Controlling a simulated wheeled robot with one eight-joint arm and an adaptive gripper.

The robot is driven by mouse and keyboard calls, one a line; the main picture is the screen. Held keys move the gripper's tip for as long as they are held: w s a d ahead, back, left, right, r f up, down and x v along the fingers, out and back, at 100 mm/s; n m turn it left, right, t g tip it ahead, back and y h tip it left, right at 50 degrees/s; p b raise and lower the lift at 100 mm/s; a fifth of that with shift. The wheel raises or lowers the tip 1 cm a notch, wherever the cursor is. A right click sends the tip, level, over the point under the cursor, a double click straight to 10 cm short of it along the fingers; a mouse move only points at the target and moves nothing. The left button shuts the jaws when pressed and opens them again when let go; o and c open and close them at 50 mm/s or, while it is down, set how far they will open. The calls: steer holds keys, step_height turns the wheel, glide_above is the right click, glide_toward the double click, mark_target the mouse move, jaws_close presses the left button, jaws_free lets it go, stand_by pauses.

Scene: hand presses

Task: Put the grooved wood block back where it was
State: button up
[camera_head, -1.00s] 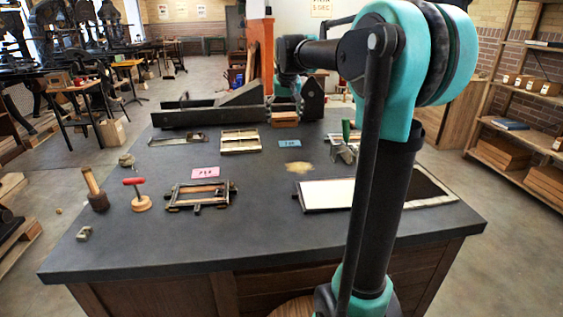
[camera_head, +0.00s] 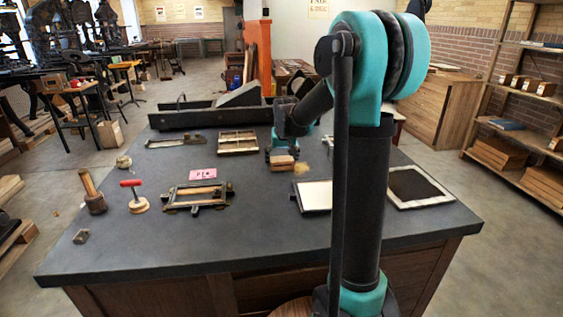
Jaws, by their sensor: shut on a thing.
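The grooved wood block (camera_head: 282,162) is a small light-brown block near the middle of the dark tabletop. My gripper (camera_head: 282,152) points down at it and is shut on it. I cannot tell whether the block touches the table or hangs slightly above it. The grooves are too small to make out. My arm crosses the right half of the view and hides part of the table behind it.
A pink card (camera_head: 203,174) and a wooden frame (camera_head: 238,142) lie left of the block. A metal-cornered frame (camera_head: 197,196) lies nearer. A red-handled tool (camera_head: 134,197) and a mallet (camera_head: 92,192) stand at left. A long dark trough (camera_head: 205,116) lines the back. A white sheet (camera_head: 315,195) lies right.

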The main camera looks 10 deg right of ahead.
steer(key=shift+f, duration=0.2)
steer(key=shift+f, duration=0.15)
steer(key=o, duration=1.3)
steer(key=v, duration=1.2)
steer(key=shift+s, duration=0.15)
